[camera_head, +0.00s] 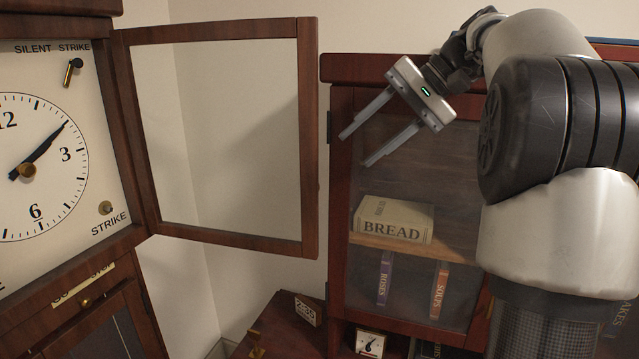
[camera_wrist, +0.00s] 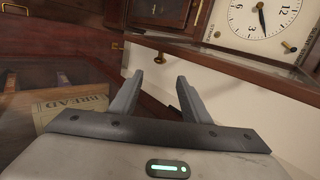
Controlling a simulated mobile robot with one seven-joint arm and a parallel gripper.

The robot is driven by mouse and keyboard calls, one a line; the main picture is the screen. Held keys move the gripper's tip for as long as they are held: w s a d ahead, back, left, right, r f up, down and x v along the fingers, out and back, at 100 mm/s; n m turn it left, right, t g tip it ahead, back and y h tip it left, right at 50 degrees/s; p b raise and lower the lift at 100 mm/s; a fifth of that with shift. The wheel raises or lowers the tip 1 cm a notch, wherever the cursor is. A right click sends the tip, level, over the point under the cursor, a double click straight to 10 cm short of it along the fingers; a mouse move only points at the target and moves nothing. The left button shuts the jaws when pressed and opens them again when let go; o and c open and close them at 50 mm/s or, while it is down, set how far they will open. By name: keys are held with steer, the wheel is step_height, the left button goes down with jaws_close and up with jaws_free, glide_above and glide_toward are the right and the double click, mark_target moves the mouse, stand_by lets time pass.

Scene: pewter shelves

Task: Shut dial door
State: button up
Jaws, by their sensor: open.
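The dial door (camera_head: 309,140) is a wood-framed glass door standing wide open to the right of the clock dial (camera_head: 45,150), hinged on the dial's right side. In the wrist view the dial (camera_wrist: 262,20) is at the top right, and the door's frame (camera_wrist: 235,68) crosses below it. My gripper (camera_head: 354,149) is open and empty, to the right of the door's free edge and apart from it in the head view. In the wrist view its two fingers (camera_wrist: 160,78) point toward the door. The distance between fingertips and door is hard to tell.
A glass-fronted cabinet (camera_head: 340,71) stands right of the door, behind my gripper. A low wooden surface (camera_head: 275,325) with a small sign (camera_head: 306,309) is below. White wall shows behind the door.

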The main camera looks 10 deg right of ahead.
steer(key=x, duration=1.2)
steer(key=shift+b, duration=0.45)
steer(key=shift+c, duration=0.3)
jaws_close()
